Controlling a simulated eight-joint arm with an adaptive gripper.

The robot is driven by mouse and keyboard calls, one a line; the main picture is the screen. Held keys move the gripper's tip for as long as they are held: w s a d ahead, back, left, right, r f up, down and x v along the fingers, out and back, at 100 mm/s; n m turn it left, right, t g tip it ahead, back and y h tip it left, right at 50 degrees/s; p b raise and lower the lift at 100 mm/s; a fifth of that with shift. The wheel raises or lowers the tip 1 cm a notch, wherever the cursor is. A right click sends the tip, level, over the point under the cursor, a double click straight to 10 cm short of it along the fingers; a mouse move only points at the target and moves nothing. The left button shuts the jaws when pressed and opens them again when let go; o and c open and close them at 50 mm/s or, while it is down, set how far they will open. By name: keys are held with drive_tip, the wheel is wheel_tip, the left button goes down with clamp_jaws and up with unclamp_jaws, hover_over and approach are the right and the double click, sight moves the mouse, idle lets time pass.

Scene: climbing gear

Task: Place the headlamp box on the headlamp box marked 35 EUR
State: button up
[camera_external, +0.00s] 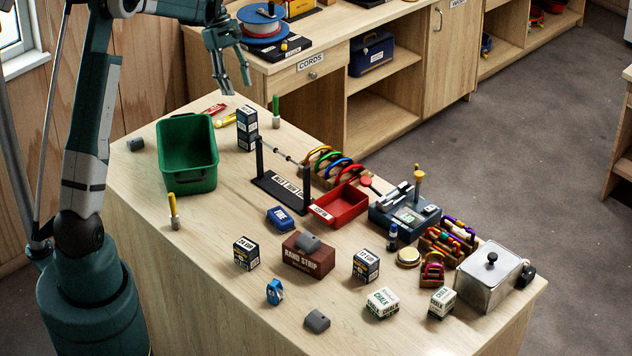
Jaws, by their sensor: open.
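Several dark headlamp boxes with white price labels are on the bench. At the back, near the green bin, two seem to be stacked: an upper headlamp box (247,115) squarely on a lower headlamp box (247,141). Their prices are too small to read surely. Another headlamp box (246,254) stands front left of the brown block, and one more headlamp box (366,267) stands right of it; their labels look like 24 EUR. My gripper (237,89) is open and empty, pointing down above and slightly left of the stack, apart from it.
A green bin (188,188) stands left of the stack, a green-handled tool (276,112) right of it. A black rack (282,189), red tray (340,204), brown block (308,262) and metal box (487,283) fill the middle and right.

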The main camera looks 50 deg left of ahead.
drive_tip(key=shift+d+r, duration=0.1)
idle(0.5)
drive_tip(key=s+d+r+m+t+y, duration=0.1)
drive_tip(key=s+d+r+m, duration=0.3)
drive_tip(key=s+d+r, duration=0.45)
drive_tip(key=s+d+r+m+t+y, duration=0.2)
drive_tip(key=s+d+r+m, duration=0.3)
drive_tip(key=d, duration=0.7)
drive_tip(key=s+d+m+t, duration=0.1)
drive_tip(key=s+d+m, duration=0.2)
drive_tip(key=s, duration=0.5)
drive_tip(key=s+d+f+m+t+y, duration=0.1)
drive_tip(key=s+d+m, duration=0.2)
drive_tip(key=s+d, duration=0.2)
drive_tip(key=s+d+f+m+t, duration=0.1)
drive_tip(key=s+d+m+t, duration=0.1)
drive_tip(key=s, duration=0.9)
drive_tip(key=shift+s+d+m, duration=0.35)
drive_tip(key=shift+d+m, duration=0.15)
drive_tip(key=shift+d, duration=0.75)
